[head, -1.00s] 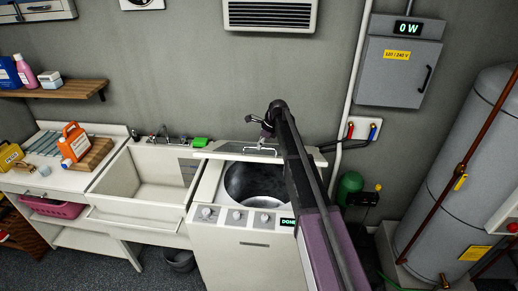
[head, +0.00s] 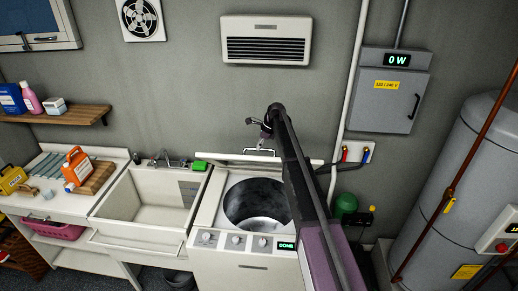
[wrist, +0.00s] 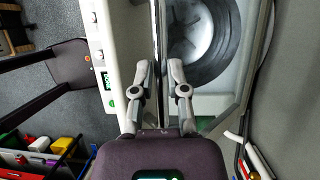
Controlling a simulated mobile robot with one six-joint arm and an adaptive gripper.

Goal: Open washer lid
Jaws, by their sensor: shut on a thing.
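The white washer (head: 235,262) stands below my arm, its display reading DONE. Its lid (head: 230,157) is raised at the back and shows nearly edge-on, with a bar handle (head: 259,151) by its upper edge. The round drum opening (head: 258,205) is uncovered and looks empty. My gripper (head: 264,138) is at the lid's handle, small and partly hidden by my arm. In the wrist view my gripper (wrist: 158,72) has its two fingers either side of the thin lid edge, shut on the lid. The exact contact at the handle is hard to see.
The wall (head: 210,100) is close behind the lid.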

